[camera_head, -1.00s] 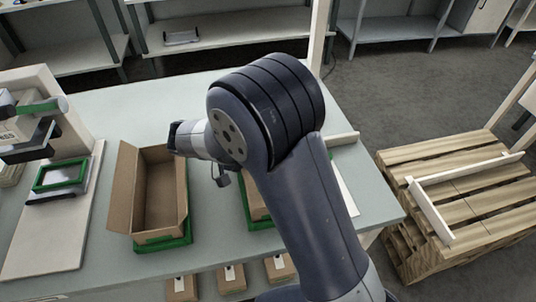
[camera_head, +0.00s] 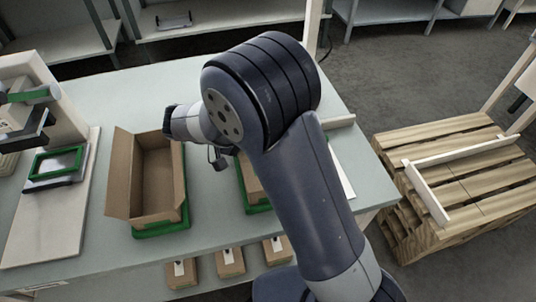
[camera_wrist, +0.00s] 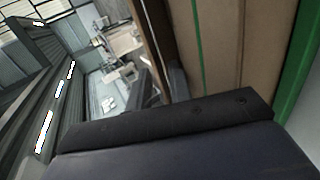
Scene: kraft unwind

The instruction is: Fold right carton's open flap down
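An open, empty brown carton (camera_head: 157,180) stands in a green tray (camera_head: 163,229) on the bench, with a flap (camera_head: 120,172) standing outward on its left side. A second carton (camera_head: 250,180) to its right, also in a green tray (camera_head: 259,207), is mostly hidden behind my arm, so its flaps cannot be seen. My gripper (camera_head: 172,122) is at the far right corner of the left carton. In the wrist view, brown cardboard (camera_wrist: 210,50) with a green strip lies close to dark gripper parts. Whether the fingers are open or shut is unclear.
A white stand with a green-framed device (camera_head: 58,163) is at the left. Small boxes (camera_head: 230,262) sit below the bench's front edge. A wooden pallet (camera_head: 455,190) stands at the right. The bench's far middle (camera_head: 130,95) is clear.

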